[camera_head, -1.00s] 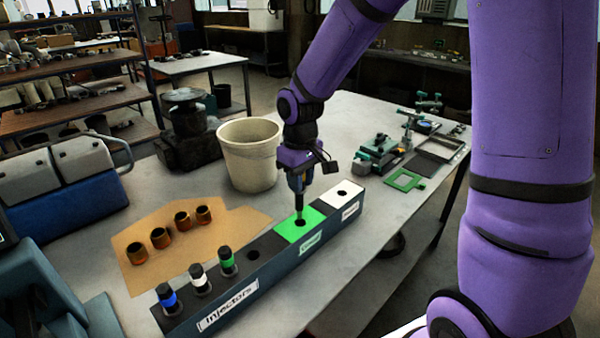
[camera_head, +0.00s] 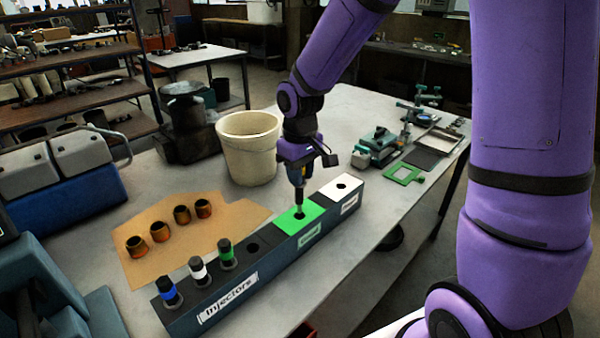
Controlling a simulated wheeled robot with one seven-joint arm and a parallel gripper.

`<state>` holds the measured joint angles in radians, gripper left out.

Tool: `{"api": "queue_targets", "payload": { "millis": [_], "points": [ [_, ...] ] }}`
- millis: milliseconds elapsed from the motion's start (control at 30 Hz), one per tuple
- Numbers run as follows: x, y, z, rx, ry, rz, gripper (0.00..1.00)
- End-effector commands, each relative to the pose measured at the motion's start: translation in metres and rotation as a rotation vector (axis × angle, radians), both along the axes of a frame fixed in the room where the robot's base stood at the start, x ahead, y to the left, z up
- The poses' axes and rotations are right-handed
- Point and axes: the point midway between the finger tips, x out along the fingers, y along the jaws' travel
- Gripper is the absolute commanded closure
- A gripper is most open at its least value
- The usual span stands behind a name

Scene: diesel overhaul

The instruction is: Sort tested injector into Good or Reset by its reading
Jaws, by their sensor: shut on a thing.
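The long dark rack labelled "Injectors" (camera_head: 264,292) stands on the table. Three injectors stand in its front holes: a blue-banded one (camera_head: 169,292), a white-banded one (camera_head: 199,271) and a green-banded one (camera_head: 227,253). The hole behind them is empty. Farther along are a green section (camera_head: 314,213) with a small green label and a white section (camera_head: 330,190) with an open hole. My gripper (camera_head: 299,187) is above the green section, shut on a dark upright injector (camera_head: 299,201). Its lower end is at the green section's hole; how deep it sits I cannot tell.
A cream bucket (camera_head: 248,150) stands behind. Green fixtures (camera_head: 380,147) and a green frame (camera_head: 404,174) lie to the right. The table front right of the rack is clear.

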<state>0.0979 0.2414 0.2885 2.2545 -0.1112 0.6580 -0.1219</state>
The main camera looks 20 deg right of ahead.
Motion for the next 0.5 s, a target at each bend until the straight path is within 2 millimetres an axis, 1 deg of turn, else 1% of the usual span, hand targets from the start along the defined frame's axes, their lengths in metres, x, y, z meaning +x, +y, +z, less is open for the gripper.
{"api": "queue_targets", "payload": {
  "millis": [167, 500],
  "points": [
    [0.0, 0.0, -0.001, 0.0, 0.0, 0.0, 1.0],
    [0.0, 0.0, -0.011, 0.0, 0.0, 0.002, 1.0]
  ]
}}
